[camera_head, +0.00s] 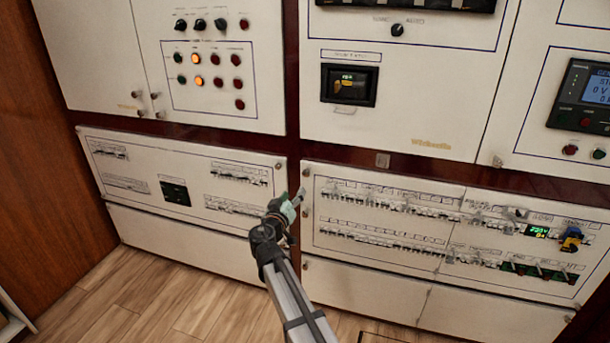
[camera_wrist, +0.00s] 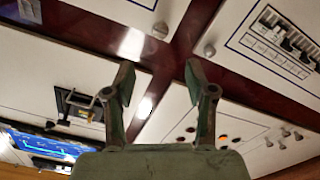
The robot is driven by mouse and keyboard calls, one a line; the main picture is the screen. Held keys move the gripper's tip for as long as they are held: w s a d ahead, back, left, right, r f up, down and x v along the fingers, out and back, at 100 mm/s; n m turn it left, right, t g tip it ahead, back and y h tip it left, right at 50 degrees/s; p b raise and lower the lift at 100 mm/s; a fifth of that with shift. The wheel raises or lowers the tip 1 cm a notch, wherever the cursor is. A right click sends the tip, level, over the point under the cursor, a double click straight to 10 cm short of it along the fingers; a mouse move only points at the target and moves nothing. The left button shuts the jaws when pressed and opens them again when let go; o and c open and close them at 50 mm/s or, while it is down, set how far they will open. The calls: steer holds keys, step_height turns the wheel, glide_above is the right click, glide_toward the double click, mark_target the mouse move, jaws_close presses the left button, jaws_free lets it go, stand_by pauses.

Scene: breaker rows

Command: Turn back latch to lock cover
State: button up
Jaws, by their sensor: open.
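My gripper (camera_wrist: 160,85) is open, with its two greenish fingers apart and nothing between them. In the head view, my gripper (camera_head: 300,196) is in front of the dark red strip between the two lower breaker covers. Small round latch knobs sit at the cover corners. One knob (camera_head: 306,172) is on the right lower cover (camera_head: 385,180), just above the gripper; it also shows in the wrist view (camera_wrist: 160,30). Another knob (camera_head: 278,166) is on the left lower cover (camera_head: 150,145); it shows in the wrist view (camera_wrist: 209,50). Both are beyond the fingertips, apparently untouched. I cannot tell which is the task's latch.
Breaker rows (camera_head: 385,240) fill the right lower cover. Above are a panel of lamps and buttons (camera_head: 208,75) and a dark display with a protruding handle (camera_head: 348,85). Wooden floor (camera_head: 160,290) is free at the lower left.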

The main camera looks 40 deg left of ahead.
mark_target(305, 174)
steer(key=p+x, duration=0.1)
steer(key=x, duration=1.2)
steer(key=shift+w+a, duration=0.15)
steer(key=shift+w, duration=0.15)
jaws_close()
